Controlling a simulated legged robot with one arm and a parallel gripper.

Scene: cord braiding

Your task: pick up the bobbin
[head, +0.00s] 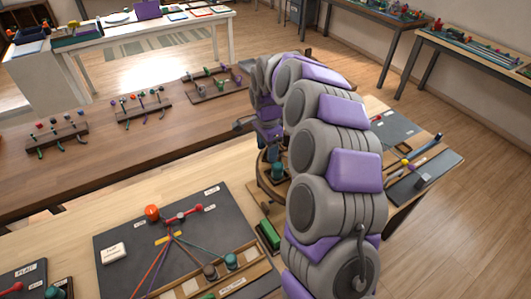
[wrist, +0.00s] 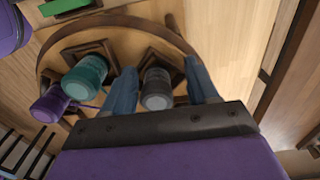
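In the wrist view, my gripper (wrist: 160,66) is open. Its two blue fingers stand on either side of a grey bobbin (wrist: 157,90), with a visible gap on the right; on the left the finger is very close, and I cannot tell whether it touches. A teal bobbin (wrist: 85,76) and a purple bobbin (wrist: 49,104) stand left of the left finger. These bobbins are at a round wooden stand (wrist: 110,22) with square wooden frames.
A dark mat (head: 115,247) with cords, a red knob (head: 152,213) and a wooden tray of bobbins lies left of my arm. A green block (head: 268,235) lies near the stand. Peg racks (head: 143,105) stand on the brown table behind. Tools lie to the right.

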